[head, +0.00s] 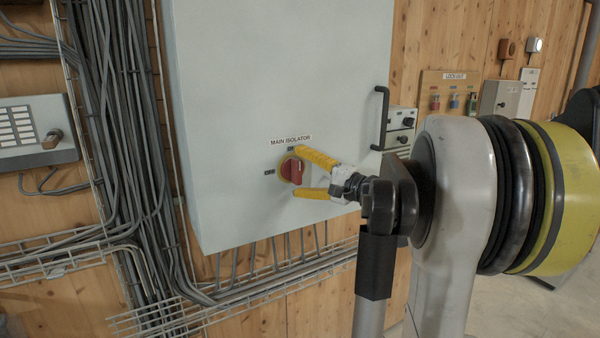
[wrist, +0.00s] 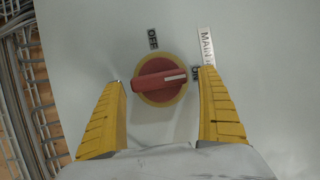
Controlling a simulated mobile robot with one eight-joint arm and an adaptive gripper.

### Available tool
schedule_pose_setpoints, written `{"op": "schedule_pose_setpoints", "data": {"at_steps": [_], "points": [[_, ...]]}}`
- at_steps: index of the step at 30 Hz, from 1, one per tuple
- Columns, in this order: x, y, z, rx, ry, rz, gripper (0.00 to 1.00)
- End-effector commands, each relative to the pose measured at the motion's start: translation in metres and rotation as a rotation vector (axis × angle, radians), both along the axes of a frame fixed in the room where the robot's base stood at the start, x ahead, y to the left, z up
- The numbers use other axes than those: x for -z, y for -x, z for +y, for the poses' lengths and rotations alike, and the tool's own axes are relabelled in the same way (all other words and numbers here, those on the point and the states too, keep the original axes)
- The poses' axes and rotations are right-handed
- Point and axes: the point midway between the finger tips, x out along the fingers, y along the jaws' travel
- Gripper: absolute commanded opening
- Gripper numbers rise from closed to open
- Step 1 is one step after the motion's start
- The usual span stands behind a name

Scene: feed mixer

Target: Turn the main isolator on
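The main isolator is a red rotary handle on a yellow round plate (head: 291,170) on the front of a grey cabinet. It shows in the middle of the wrist view (wrist: 160,80). The handle's white mark points at the ON label, which is partly covered by a finger in the wrist view. The OFF label (wrist: 152,39) is a quarter turn away. My gripper (head: 298,171) is open, its yellow fingers above and below the handle in the head view. In the wrist view my gripper (wrist: 162,76) has a finger each side, with gaps to the handle.
The grey cabinet (head: 250,90) has a black door handle (head: 381,118) to the right of the isolator. Cable bundles (head: 110,110) run down at left, and wire trays pass below. A lockout board (head: 447,92) hangs on the wooden wall at right.

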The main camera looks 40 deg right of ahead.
Motion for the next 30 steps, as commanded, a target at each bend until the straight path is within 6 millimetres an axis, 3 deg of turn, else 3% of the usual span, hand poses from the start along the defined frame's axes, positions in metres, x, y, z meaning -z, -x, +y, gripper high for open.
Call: {"op": "schedule_pose_setpoints", "data": {"at_steps": [8, 21, 30], "points": [[0.000, 0.010, -0.002, 0.001, 0.001, 0.000, 0.86], [0.001, 0.099, -0.017, 0.004, 0.000, 0.000, 0.86], [0.001, 0.119, -0.019, 0.000, 0.000, 0.000, 0.86]]}}
